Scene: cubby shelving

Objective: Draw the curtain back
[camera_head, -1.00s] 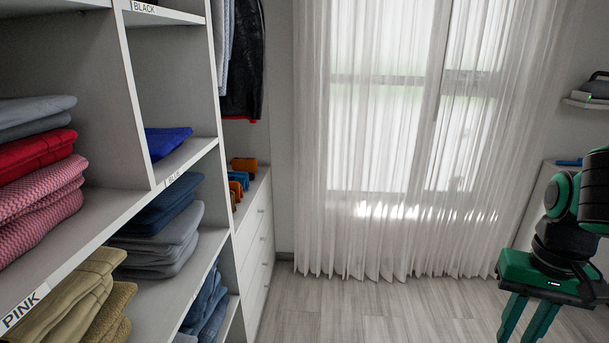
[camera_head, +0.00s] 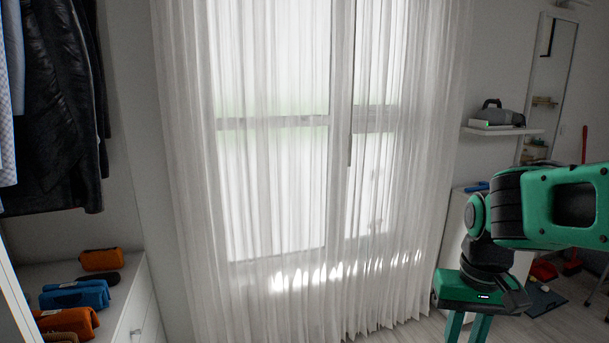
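A sheer white curtain (camera_head: 270,190) hangs in pleats across the window and spreads over its whole width, down to near the floor. The window behind it is bright and shows through the cloth. My gripper (camera_head: 467,330) is at the lower right, pointing down, in front of the curtain's right edge in the picture. Its two green fingers are cut off by the bottom of the frame, so their tips are hidden. I see no cloth held, and contact with the curtain does not show.
At left, dark jackets (camera_head: 55,110) hang above a white drawer unit (camera_head: 120,285) with rolled orange and blue items. At right, a wall shelf (camera_head: 503,130) holds a grey appliance. A mirror (camera_head: 545,90) and red cleaning things (camera_head: 543,270) stand farther right. Floor shows beneath the curtain.

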